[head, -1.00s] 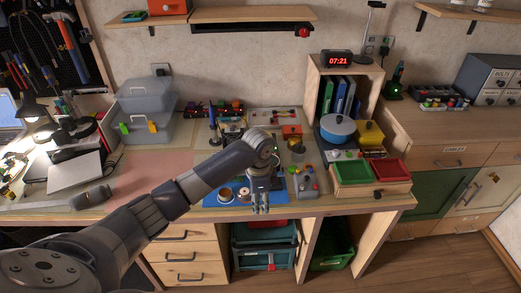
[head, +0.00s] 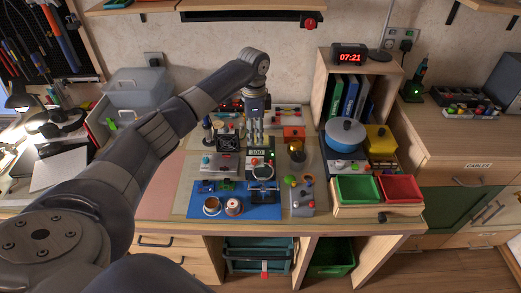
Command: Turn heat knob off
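My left gripper (head: 254,141) points down just above and behind a small device with a lit display (head: 258,153) reading about 300. Its fingers look a little apart, with nothing seen between them. Red and dark controls on the device's front (head: 261,162) are small; I cannot tell which is the heat knob. Beside it on the left is a grey unit with a red button (head: 205,160) and a dark fan (head: 228,143). A burner unit with small knobs (head: 340,165) stands at the right, with a blue pot (head: 345,132) on it. My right gripper is not in view.
A blue mat (head: 245,212) with a cup (head: 211,205) lies in front. Green (head: 357,189) and red (head: 398,188) trays are further right. A shelf (head: 250,16) hangs above.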

